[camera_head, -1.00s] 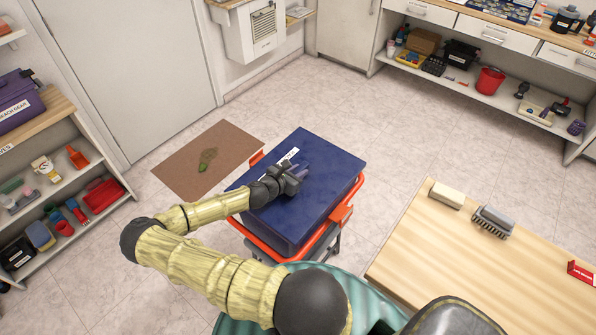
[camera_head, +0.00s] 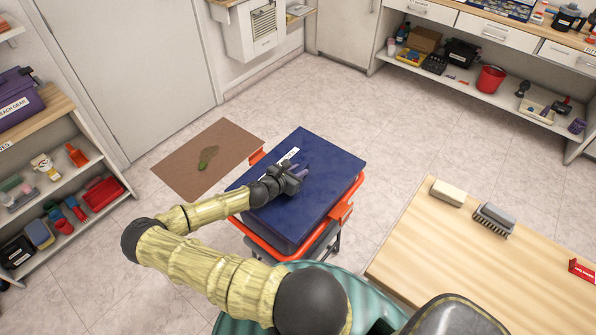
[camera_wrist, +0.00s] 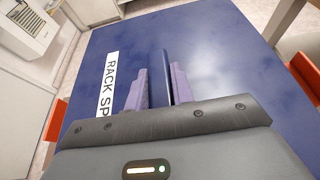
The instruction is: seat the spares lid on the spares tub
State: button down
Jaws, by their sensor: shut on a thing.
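The spares lid (camera_head: 325,160) is a dark blue panel with a white label, and it lies on top of the dark blue spares tub (camera_head: 275,232). In the wrist view the lid (camera_wrist: 225,60) fills most of the picture, with "RACK SP" readable on its label. My gripper (camera_head: 300,171) is over the lid's middle. Its purple fingers (camera_wrist: 159,85) are shut on the lid's upright blue handle (camera_wrist: 159,65). The tub is mostly hidden under the lid. I cannot tell whether the rim is fully closed all round.
The tub stands in an orange-framed stand (camera_head: 340,212). A wooden table (camera_head: 480,265) with a brush (camera_head: 494,219) and a pale block (camera_head: 447,191) is at the right. A shelf unit (camera_head: 75,180) stands at the left. A brown mat (camera_head: 185,165) lies on the otherwise open floor.

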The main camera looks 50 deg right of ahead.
jog(key=c, duration=1.1)
grip_release()
jog(key=b+v, duration=0.2)
jog(key=v, duration=1.5)
jog(key=shift+w+a+r, duration=0.1)
jog(key=shift+a+r, duration=0.1)
